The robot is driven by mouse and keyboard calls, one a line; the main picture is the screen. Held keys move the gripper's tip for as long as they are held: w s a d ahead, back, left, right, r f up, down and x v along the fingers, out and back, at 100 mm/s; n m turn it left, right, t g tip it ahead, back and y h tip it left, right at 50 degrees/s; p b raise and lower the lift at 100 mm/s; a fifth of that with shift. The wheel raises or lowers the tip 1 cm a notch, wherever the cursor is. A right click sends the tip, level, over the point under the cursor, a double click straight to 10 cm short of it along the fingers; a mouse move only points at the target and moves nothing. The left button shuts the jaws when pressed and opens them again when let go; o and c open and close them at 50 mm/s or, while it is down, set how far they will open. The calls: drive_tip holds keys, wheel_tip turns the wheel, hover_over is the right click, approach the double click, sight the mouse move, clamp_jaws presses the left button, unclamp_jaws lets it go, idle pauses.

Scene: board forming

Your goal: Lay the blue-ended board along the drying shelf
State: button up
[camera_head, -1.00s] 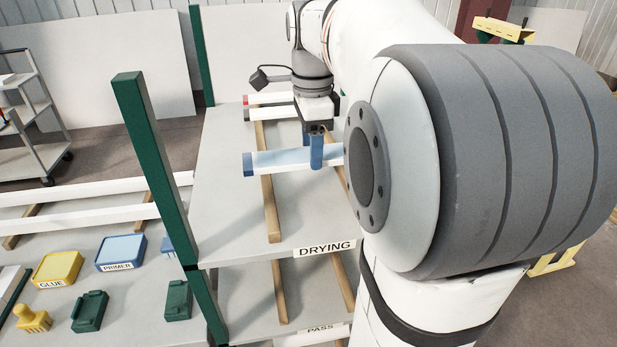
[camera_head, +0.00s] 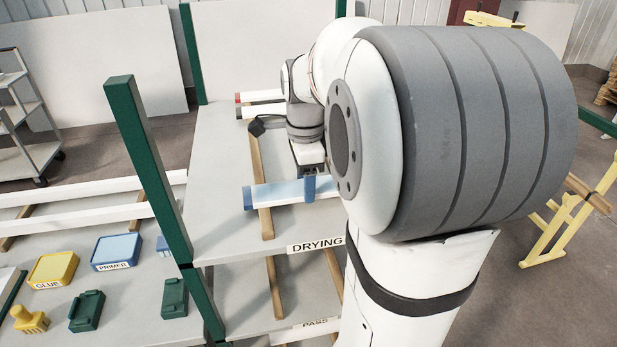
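The blue-ended board (camera_head: 283,193) is white with a light blue top face and a dark blue left end. It lies crosswise over the wooden strips of the drying shelf (camera_head: 222,155), or just above them; I cannot tell if it touches. My gripper (camera_head: 310,186) is over the board, with a blue finger in front of its near side. It appears shut on the board. My arm hides the board's right end and the far finger.
Two more boards, one red-ended (camera_head: 258,96) and one dark-ended (camera_head: 262,111), lie at the back of the shelf. A green post (camera_head: 148,165) stands at the shelf's left front corner. A wooden strip (camera_head: 263,190) shows bare in front of the board.

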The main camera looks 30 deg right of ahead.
drive_tip(key=o, duration=0.5)
wheel_tip(320, 180, up, 12)
drive_tip(key=s+a+f+n+t, duration=0.1)
drive_tip(key=s+a+f+n, duration=0.3)
drive_tip(key=n, duration=0.3)
drive_tip(key=s+a+f+n+t, duration=0.1)
drive_tip(key=s+a+f+n, duration=0.3)
drive_tip(key=s+f+n, duration=0.1)
drive_tip(key=s+a+f+n+t+b, duration=0.1)
drive_tip(key=s+a+f+n, duration=0.3)
drive_tip(key=n, duration=0.5)
wheel_tip(320, 180, down, 2)
drive_tip(key=shift+s+t, duration=0.15)
drive_tip(key=shift+t, duration=0.25)
